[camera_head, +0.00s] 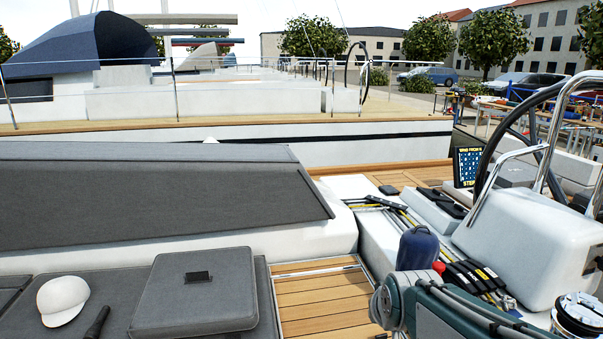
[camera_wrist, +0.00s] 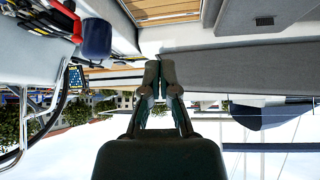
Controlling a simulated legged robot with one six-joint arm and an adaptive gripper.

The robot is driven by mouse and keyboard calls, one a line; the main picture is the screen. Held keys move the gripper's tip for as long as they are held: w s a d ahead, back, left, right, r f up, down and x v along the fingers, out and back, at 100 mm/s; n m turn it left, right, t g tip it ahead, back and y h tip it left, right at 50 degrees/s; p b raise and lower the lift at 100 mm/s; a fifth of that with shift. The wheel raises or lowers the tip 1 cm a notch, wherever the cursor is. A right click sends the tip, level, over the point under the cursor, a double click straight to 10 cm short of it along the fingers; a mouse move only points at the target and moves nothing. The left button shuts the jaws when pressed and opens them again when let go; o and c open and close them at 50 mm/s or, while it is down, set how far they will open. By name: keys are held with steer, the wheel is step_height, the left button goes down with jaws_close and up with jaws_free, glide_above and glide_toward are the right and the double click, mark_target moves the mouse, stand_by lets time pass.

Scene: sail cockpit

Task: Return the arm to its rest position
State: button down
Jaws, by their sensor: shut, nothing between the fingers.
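My gripper (camera_wrist: 157,76) shows in the wrist view, its two dark fingers together and empty, with nothing between them. The wrist picture is upside down: the deck is at the top and the sky at the bottom. The gripper's fingers cannot be made out in the head view.
A white steering pedestal (camera_head: 530,232) with a wheel (camera_head: 497,135) stands at right. A grey cushion (camera_head: 198,290), a white cap (camera_head: 63,299) and a dark torch-like object (camera_head: 97,322) lie at left.

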steer(key=s+d+g, duration=0.1)
steer(key=s+g, duration=0.1)
steer(key=s, duration=1.6)
steer(key=shift+s+d+r, duration=0.25)
steer(key=shift+s+r, duration=0.15)
